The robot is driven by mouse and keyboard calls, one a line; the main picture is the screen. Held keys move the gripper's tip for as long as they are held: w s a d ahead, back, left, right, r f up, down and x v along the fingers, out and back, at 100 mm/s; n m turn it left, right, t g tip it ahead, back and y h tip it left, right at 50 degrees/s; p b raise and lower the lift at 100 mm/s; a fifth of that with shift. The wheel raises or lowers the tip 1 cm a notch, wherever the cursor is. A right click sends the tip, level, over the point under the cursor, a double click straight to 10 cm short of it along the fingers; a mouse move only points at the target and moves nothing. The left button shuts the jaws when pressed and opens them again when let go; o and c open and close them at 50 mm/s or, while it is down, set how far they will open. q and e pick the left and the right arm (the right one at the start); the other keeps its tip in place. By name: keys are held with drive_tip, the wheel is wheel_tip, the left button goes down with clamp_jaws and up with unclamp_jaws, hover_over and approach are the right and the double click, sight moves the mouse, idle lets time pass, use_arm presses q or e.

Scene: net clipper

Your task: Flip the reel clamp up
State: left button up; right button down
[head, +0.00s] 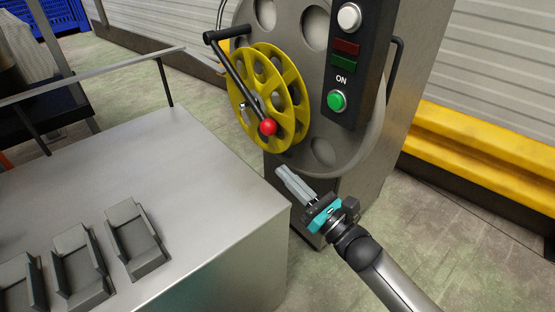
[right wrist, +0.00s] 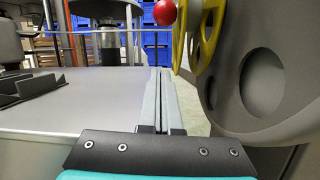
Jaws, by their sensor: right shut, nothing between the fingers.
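The reel clamp is a dark bar with a red ball (head: 268,127) at its lower end. The bar (head: 235,82) slants across the front of the yellow reel (head: 289,93), from a pivot at the upper left down to the ball. In the right wrist view the red ball (right wrist: 165,12) is at the top, and part of the yellow reel (right wrist: 208,35) is beside it. My right gripper (head: 281,170) is shut and empty, below the ball and apart from it. In the right wrist view its fingers (right wrist: 159,75) lie together. My left gripper is in neither view.
A grey metal table (head: 190,180) with several dark holders (head: 133,238) fills the lower left. The grey machine (head: 385,130) carries a control box (head: 352,70) with a green button. A yellow barrier (head: 480,150) stands at the right. The space between gripper and ball looks clear.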

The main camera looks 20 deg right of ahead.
drive_tip(key=shift+w+a+r+b, duration=0.35)
drive_tip(key=shift+w+r, duration=0.55)
drive_tip(key=shift+w, duration=0.05)
drive_tip(key=shift+w+a+r+b, duration=0.3)
drive_tip(key=shift+w+r+b, duration=0.05)
drive_tip(key=shift+w+r, duration=0.65)
drive_tip(key=shift+w+a+r+b, duration=0.35)
drive_tip(key=shift+w+r, duration=0.5)
drive_tip(key=shift+w, duration=0.1)
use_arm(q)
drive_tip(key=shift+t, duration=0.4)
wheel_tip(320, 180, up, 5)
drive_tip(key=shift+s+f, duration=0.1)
use_arm(e)
drive_tip(key=shift+r, duration=0.1)
